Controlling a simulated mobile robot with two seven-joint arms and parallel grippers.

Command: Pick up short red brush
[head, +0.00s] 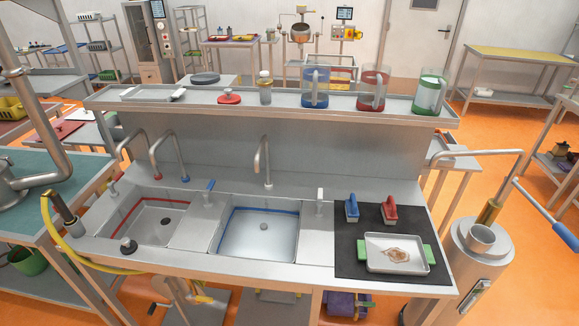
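A short red brush (389,209) stands on the black mat (347,258) at the right end of the steel sink counter. Its red handle is on top, and a paler part shows below it. A similar blue brush (352,208) stands just to its left, apart from it. Neither of my grippers is in view.
A white tray with green handles (372,266) holds a brown stain in front of the brushes. Two sink basins (262,238) lie to the left. The raised shelf (196,103) behind holds several jugs, including a red one (372,88). A steel cylinder (470,270) stands right.

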